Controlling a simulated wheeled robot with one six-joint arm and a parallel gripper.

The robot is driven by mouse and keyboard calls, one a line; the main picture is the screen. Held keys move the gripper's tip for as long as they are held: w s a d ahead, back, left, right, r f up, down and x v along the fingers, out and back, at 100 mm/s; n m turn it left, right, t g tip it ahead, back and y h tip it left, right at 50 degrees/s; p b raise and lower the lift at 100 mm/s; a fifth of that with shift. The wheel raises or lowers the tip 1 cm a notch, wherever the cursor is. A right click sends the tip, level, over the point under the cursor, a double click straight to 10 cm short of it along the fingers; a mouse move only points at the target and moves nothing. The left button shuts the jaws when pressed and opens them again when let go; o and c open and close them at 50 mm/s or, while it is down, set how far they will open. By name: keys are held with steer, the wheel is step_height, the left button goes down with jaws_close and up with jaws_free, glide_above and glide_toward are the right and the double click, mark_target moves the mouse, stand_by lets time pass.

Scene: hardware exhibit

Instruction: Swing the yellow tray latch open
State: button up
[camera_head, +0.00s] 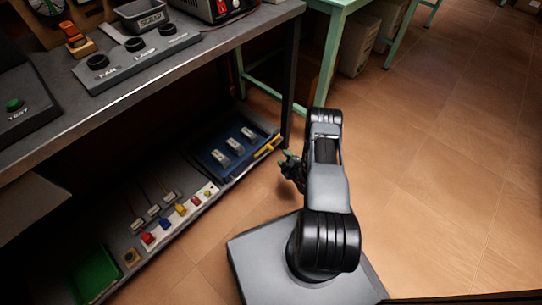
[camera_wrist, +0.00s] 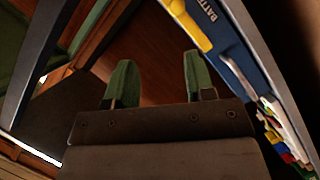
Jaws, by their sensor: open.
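The yellow tray latch (camera_head: 268,146) lies along the front right edge of the blue tray (camera_head: 238,157) on the bench's low shelf. In the wrist view the yellow latch (camera_wrist: 188,24) is at the top, right of centre, beside the blue tray (camera_wrist: 230,38) with its partly visible lettering. My gripper (camera_head: 287,166) is just to the right of and below the latch in the head view. In the wrist view my gripper (camera_wrist: 158,62) shows two green fingers apart, with nothing between them. The latch appears beyond the right finger, with no contact visible.
Several white blocks sit in the tray. A strip of coloured plugs (camera_head: 180,210) and a green bin (camera_head: 95,273) lie further left on the shelf. A dark bench leg (camera_head: 290,90) stands near the tray. The tiled floor (camera_head: 430,170) at right is clear.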

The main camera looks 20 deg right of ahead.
mark_target(272, 150)
steer(key=shift+t, duration=0.3)
steer(key=shift+w+a+f+b, duration=0.3)
steer(key=shift+w+f+b, duration=0.75)
steer(key=shift+w, duration=0.9)
steer(key=shift+w+a+f+b, duration=0.35)
steer(key=shift+w+f+b, duration=0.65)
steer(key=shift+w, duration=0.9)
steer(key=shift+w+a+f+b, duration=0.3)
steer(key=shift+w+f+b, duration=0.75)
steer(key=shift+w, duration=0.9)
steer(key=shift+r, duration=0.2)
jaws_close()
